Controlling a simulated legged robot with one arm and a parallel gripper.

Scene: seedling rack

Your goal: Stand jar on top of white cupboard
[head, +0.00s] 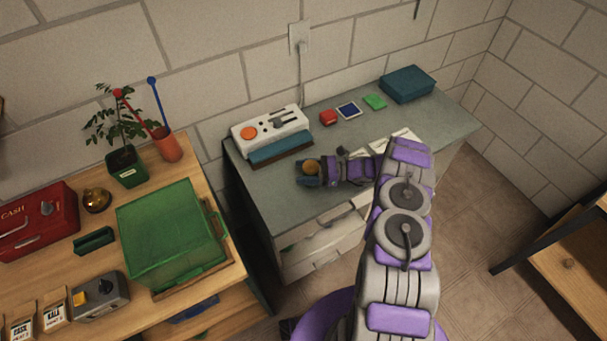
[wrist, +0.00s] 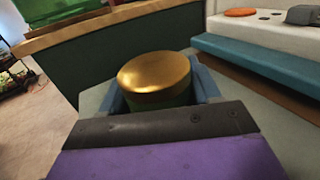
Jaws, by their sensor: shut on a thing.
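The jar (head: 311,166) has a gold lid and a dark green body. In the wrist view the gold lid (wrist: 155,75) fills the middle, upright. My gripper (head: 309,174) is shut on the jar, with blue-grey fingers on both sides of it; they also show in the wrist view (wrist: 160,97). It is over the front left part of a grey-green top. Whether the jar's base touches that top is hidden. Below the top, the white cupboard front (head: 322,248) with drawers is partly hidden by my arm.
A white device (head: 270,128) with an orange knob and a teal block (head: 281,149) stand behind the gripper. A wooden bench with a green crate (head: 172,238) is at left.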

